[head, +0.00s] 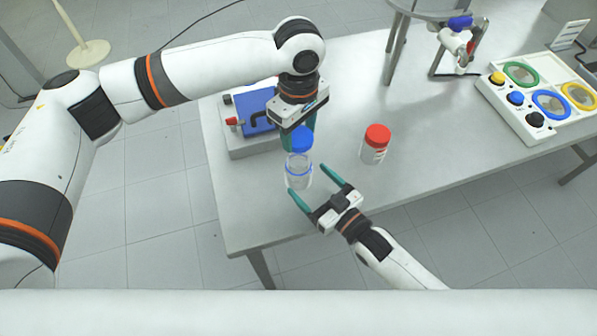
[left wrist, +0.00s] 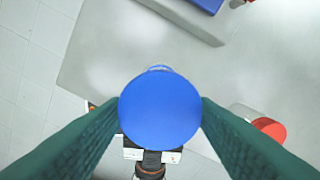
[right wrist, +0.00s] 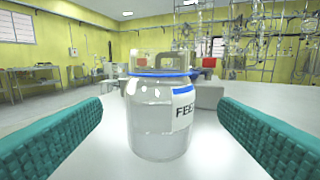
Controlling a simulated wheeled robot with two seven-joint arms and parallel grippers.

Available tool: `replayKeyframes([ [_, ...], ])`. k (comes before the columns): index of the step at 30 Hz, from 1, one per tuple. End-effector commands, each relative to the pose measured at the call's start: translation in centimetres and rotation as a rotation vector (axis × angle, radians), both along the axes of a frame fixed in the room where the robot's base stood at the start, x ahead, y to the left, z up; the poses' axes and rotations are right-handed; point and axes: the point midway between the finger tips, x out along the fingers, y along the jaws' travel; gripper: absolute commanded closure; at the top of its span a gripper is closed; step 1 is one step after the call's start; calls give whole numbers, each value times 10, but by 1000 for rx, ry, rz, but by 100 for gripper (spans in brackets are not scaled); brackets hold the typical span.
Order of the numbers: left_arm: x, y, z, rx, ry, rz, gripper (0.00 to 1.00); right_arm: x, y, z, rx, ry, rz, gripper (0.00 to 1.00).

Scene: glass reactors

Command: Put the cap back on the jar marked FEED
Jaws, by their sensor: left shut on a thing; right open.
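The clear glass jar (head: 299,174), with a blue ring at its neck, stands uncapped on the table. Its label, partly turned away, reads "FEE" in the right wrist view (right wrist: 184,112). My left gripper (head: 300,136) is shut on the blue cap (head: 302,141), holding it above the jar and slightly behind it in the head view. The cap (left wrist: 160,110) hides most of the jar in the left wrist view; only a bit of rim shows beyond it. My right gripper (head: 307,180) is open and low, its fingers pointing at the jar, which stands ahead between them.
A red-capped jar (head: 375,148) stands to the right of the open jar. A grey device with a blue panel (head: 254,113) is behind at left. A tray with coloured rings and knobs (head: 530,125) and a metal stand (head: 444,50) are farther right. The table's middle is clear.

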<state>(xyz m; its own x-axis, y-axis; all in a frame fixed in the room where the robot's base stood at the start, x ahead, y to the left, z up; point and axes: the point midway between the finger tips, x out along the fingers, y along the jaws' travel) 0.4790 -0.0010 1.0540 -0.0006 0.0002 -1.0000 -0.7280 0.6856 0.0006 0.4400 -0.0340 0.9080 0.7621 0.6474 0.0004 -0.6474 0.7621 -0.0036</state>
Motion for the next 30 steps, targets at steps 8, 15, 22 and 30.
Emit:
replayKeyframes([
  [8, 0, 0, 0, 0, 0, 0, 69, 29, 25, 0, 1, -1, 0, 17],
  [15, 0, 0, 0, 0, 0, 0, 69, 34, 29, 0, -1, 1, 1, 17],
  [22, 0, 0, 0, 0, 0, 0, 69, 34, 29, 0, 0, 0, 1, 23],
  [30, 0, 0, 0, 0, 0, 0, 69, 34, 29, 0, 0, 0, 1, 67],
])
